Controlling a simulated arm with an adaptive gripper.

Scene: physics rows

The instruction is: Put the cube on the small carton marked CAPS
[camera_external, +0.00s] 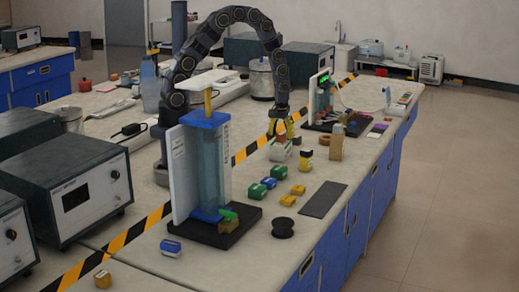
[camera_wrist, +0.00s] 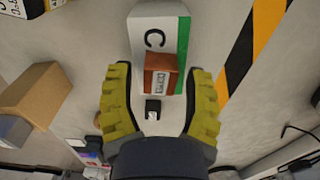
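A red-brown cube (camera_wrist: 163,62) with a small white lettered label lies between my fingers in the wrist view. The cube appears to rest on this carton, though contact is hard to confirm. In the external view the carton (camera_external: 279,154) stands on the bench beneath my gripper (camera_external: 281,132). My yellow-padded gripper (camera_wrist: 162,72) is open, with a gap on each side of the cube.
A tan block (camera_external: 336,148) and a black-topped yellow item (camera_external: 306,158) stand to the right. Green boxes (camera_external: 257,191) and yellow blocks lie nearer the camera. A clear column stand (camera_external: 208,165) is at left.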

